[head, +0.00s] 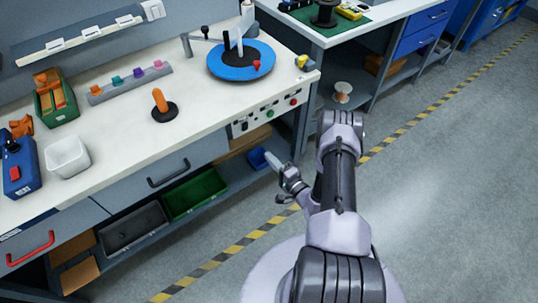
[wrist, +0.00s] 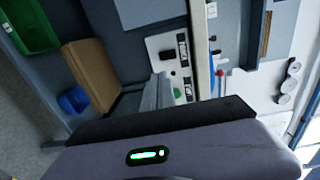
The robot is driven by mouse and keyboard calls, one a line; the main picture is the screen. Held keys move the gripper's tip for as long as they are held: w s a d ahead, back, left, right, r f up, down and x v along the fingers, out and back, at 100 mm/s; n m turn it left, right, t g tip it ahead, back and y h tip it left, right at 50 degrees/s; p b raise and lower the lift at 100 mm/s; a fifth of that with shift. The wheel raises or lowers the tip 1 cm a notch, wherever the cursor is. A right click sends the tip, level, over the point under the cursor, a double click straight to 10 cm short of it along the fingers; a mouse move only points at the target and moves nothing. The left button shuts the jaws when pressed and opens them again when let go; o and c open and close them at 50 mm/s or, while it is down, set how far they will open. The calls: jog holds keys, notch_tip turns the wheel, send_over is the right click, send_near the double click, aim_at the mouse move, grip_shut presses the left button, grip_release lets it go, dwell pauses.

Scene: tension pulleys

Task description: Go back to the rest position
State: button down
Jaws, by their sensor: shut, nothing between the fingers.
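My arm rises from my base in the lower right of the head view. My gripper (head: 275,160) is in front of the workbench (head: 215,118), at its right end and below the level of its top. It is shut and empty, and it appears apart from the bench. In the wrist view the shut fingers (wrist: 152,98) show against the bench's control panel (wrist: 172,58). The blue turntable (head: 241,60) stands on the bench top near its right end.
An orange peg (head: 160,101) on a black base, a white bin (head: 67,156) and a green bin (head: 56,98) stand on the bench. A green crate (head: 195,193) sits on the lower shelf. A second bench (head: 372,28) stands behind. The floor (head: 455,180) to the right is clear.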

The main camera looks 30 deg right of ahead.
jog(key=w+a+r+n+g+y, duration=0.2)
jog(key=a+r+n+g+y, duration=0.15)
jog(key=a+r+y, duration=0.55)
jog(key=w+a+r+n+g+y, duration=0.2)
jog(key=a+r+n+g+y, duration=0.15)
jog(key=a+r, duration=0.7)
jog(key=s+a+r+n+g, duration=0.5)
jog(key=s+a+r+g, duration=0.3)
jog(key=r, duration=0.4)
jog(key=s+a+r+n+g+h, duration=0.1)
jog(key=s+r+h, duration=0.1)
jog(key=s, duration=0.4)
jog(key=s+a+r+n+g+h, duration=0.1)
jog(key=s+r+h, duration=0.15)
jog(key=s, duration=0.35)
jog(key=s+d+r+t+h, duration=0.3)
jog(key=s+d+t+h, duration=0.2)
jog(key=s+d+h, duration=0.1)
jog(key=shift+d+r+m+h, duration=0.2)
jog(key=shift+m+h, duration=0.1)
jog(key=shift+m, duration=0.1)
